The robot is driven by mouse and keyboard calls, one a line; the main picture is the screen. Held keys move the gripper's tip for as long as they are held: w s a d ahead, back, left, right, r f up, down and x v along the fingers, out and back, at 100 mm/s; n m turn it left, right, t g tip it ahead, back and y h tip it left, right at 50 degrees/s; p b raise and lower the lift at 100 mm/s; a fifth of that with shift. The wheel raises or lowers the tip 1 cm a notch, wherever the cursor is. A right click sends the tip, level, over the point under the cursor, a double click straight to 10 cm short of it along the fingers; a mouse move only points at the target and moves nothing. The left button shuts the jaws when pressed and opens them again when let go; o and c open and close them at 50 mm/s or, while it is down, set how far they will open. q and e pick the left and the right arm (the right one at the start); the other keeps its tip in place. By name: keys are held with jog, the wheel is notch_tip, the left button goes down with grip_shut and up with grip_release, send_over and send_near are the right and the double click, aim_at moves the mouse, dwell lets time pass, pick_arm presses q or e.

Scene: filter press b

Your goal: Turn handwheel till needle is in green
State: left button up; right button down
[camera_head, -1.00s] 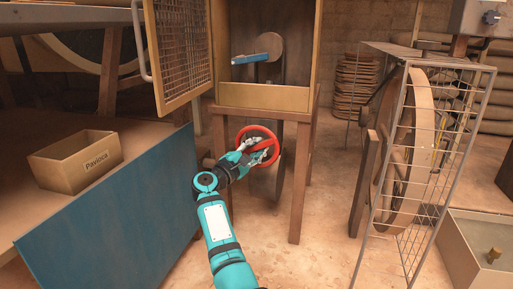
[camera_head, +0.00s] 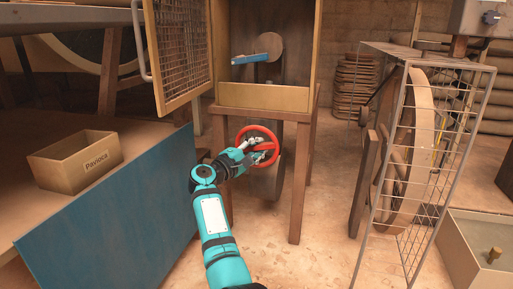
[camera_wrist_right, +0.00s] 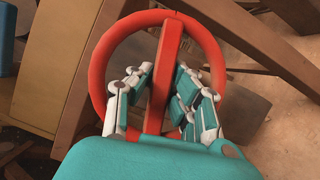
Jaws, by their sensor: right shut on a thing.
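The red handwheel (camera_head: 257,131) stands below the open cabinet, at the front of its wooden frame. My right gripper (camera_head: 262,152) is at the wheel, its arm reaching in from the bottom of the head view. In the right wrist view the red rim (camera_wrist_right: 99,75) surrounds the gripper's fingers (camera_wrist_right: 172,92). The fingers are shut on the wheel's red spoke (camera_wrist_right: 168,55), with a finger on one side and fingers on the other. I cannot make out a needle or a green zone in either view. My left gripper is not in view.
The cabinet (camera_head: 265,98) has its mesh door (camera_head: 183,50) swung open at left. A blue panel (camera_head: 115,215) and a cardboard box marked Pavioca (camera_head: 65,170) are left of my arm. A wire cage (camera_head: 450,165) around a large wheel stands at right.

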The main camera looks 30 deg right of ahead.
jog(key=shift+f, duration=0.3)
jog(key=c, duration=1.2)
grip_release()
jog(key=shift+c, duration=0.2)
jog(key=shift+r, duration=0.15)
